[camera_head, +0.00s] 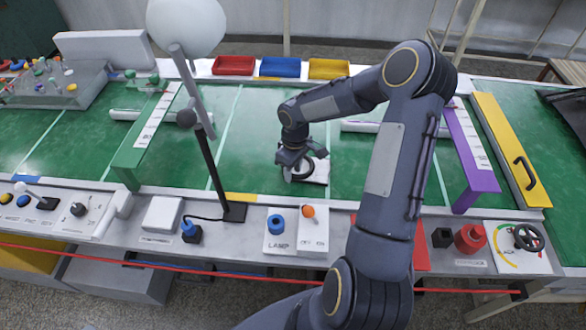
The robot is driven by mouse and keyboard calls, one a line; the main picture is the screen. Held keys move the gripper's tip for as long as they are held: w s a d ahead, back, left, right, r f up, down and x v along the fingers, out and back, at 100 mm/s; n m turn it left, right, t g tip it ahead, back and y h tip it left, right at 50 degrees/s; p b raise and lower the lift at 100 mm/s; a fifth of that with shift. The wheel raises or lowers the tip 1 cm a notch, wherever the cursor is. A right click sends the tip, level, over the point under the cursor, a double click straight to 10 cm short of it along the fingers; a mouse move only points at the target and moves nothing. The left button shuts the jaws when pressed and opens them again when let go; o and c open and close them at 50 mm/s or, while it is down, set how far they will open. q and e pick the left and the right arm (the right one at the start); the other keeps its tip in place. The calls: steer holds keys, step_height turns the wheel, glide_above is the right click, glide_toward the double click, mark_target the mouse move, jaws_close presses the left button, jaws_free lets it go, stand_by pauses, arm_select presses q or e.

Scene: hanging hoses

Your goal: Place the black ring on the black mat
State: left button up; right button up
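My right gripper (302,158) points down over the green table, left of my forearm. A black ring (303,174) shows directly below its fingers, over a small white patch (321,172). The fingers overlap the ring's upper part, and I cannot tell whether they grip it or only hover at it. I cannot make out a black mat clearly; a dark flat piece (570,117) lies at the far right edge, partly cut off. My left gripper is not in view.
A lamp on a black post (208,165) stands left of the gripper. A green bridge (142,150) and a purple bridge (470,160) flank the middle. Red (234,65), blue (280,67) and yellow trays (328,69) line the back. A black handwheel (528,237) sits front right.

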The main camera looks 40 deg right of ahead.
step_height(320, 180, up, 12)
steer(key=s+a+r+m+t, duration=0.2)
steer(key=s+a+r, duration=0.4)
steer(key=s+r, duration=0.4)
steer(key=s+a+f+m+t+y, duration=0.1)
steer(key=s+a+m+t+y, duration=0.2)
steer(key=s+a, duration=0.4)
steer(key=s, duration=0.4)
steer(key=shift+s+a+m+t, duration=0.25)
steer(key=shift+s+m+t, duration=0.05)
steer(key=shift+m+t, duration=0.1)
